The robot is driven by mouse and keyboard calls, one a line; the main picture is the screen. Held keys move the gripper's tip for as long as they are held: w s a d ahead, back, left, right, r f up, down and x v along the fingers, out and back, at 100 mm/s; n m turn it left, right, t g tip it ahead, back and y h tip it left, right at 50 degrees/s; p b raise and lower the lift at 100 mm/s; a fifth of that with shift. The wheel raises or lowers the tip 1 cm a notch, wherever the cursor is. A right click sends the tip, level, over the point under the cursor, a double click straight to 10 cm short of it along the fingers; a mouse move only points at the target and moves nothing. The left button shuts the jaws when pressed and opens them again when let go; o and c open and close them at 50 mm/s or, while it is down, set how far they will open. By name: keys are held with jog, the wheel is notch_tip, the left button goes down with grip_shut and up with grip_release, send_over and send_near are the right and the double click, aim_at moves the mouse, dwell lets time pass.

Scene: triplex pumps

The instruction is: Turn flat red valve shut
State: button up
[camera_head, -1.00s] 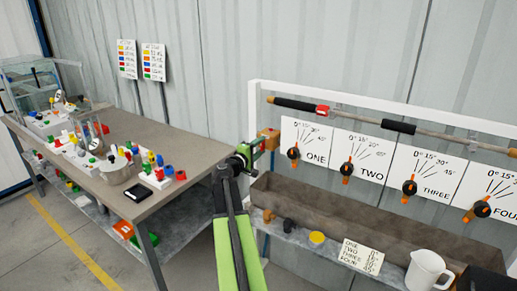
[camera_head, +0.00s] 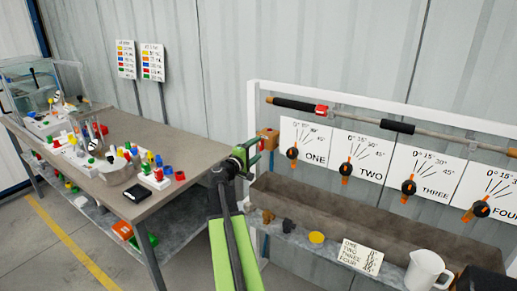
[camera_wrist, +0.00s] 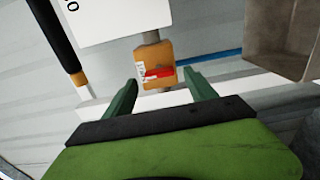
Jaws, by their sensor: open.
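A flat red valve handle (camera_wrist: 158,72) lies across the face of an orange block in the wrist view, roughly crosswise in the picture. The orange block (camera_head: 268,138) also shows in the head view, at the left end of the white frame, with the handle hard to make out there. My gripper (camera_wrist: 164,84) is open and empty. Its two green fingers point towards the block, with the red handle between them in the picture, apart from both as far as I can tell. In the head view my gripper (camera_head: 249,153) is just left of the block.
Dial boards (camera_head: 357,156) with orange-black pointers hang on the white frame. A brown trough (camera_head: 350,218) runs below them, above a shelf with a white jug (camera_head: 425,271) and a yellow lid (camera_head: 316,237). A cluttered table (camera_head: 190,132) stands left.

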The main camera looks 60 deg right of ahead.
jog(key=a, duration=1.5)
jog(key=w+a+r+n+t+y+p, duration=0.15)
jog(key=w+a+t+p, duration=0.25)
jog(key=w+a, duration=0.75)
jog(key=w+a+f+y+p, duration=0.1)
jog(key=w+a+f+y, duration=0.2)
jog(key=a, duration=0.6)
jog(key=a+f+y+p, duration=0.25)
jog(key=a+f, duration=0.35)
jog(key=a, duration=0.3)
jog(key=s+a+f+g+y, duration=0.1)
jog(key=s+a+f+y, duration=0.1)
jog(key=a, duration=0.5)
jog(key=s+a+f+m+g+y, duration=0.1)
jog(key=a+f+y, duration=0.3)
jog(key=a, duration=0.4)
jog(key=s+a+f+g+y, duration=0.2)
jog(key=s+a+y, duration=0.2)
jog(key=a, duration=0.4)
jog(key=shift+a+f+y, duration=0.15)
jog(key=shift+f+y, duration=0.25)
jog(key=shift+y, duration=0.1)
